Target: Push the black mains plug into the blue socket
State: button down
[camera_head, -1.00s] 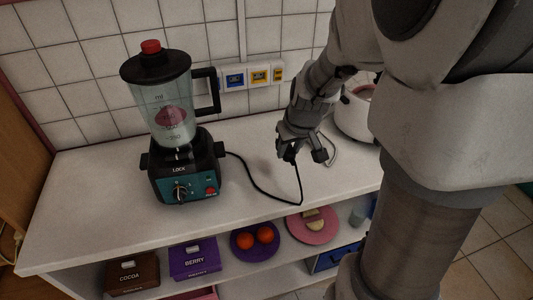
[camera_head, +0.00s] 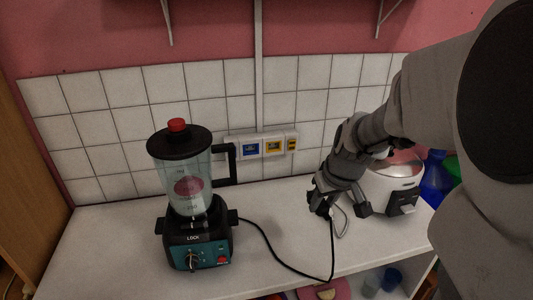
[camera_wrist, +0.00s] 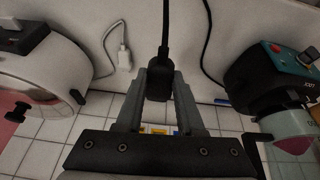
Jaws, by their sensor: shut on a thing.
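My gripper (camera_head: 340,207) is over the counter, right of the blender and in front of the white cooker. In the wrist view its two fingers (camera_wrist: 163,82) are shut on the black mains plug (camera_wrist: 157,85), whose cable leads away to the top of that picture. In the head view the plug is largely hidden by the gripper. The blue socket (camera_head: 251,149) is the left one in a row on the tiled wall, apart from the plug, up and left of my gripper. In the wrist view it shows small and partly covered beyond the fingers (camera_wrist: 177,132).
The blender (camera_head: 196,240) stands left, its black cable (camera_head: 275,252) looping over the counter (camera_head: 110,250). Yellow sockets (camera_head: 274,146) adjoin the blue one. The cooker (camera_head: 395,185) stands right. A white plug (camera_wrist: 124,58) on a white cord lies near my gripper. Counter below the sockets looks clear.

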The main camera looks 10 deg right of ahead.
jog(key=w+a+p, duration=0.2)
jog(key=w+a, duration=0.2)
jog(key=w, duration=0.6)
jog(key=w+a+p, duration=0.3)
jog(key=w+a, duration=0.2)
jog(key=w, duration=0.5)
jog(key=shift+w+a, duration=0.2)
dwell(0.9)
jog(key=shift+r, duration=0.1)
jog(key=shift+a, duration=0.15)
jog(key=shift+a+f+p, duration=0.35)
jog(key=shift+a+f, duration=0.15)
jog(key=shift+a, duration=0.1)
dwell(0.5)
jog(key=shift+w, duration=0.15)
jog(key=shift+w+p, duration=0.3)
jog(key=shift+w, duration=0.8)
jog(key=shift+w, duration=0.2)
jog(key=shift+w+p, duration=0.3)
jog(key=shift+w, duration=0.3)
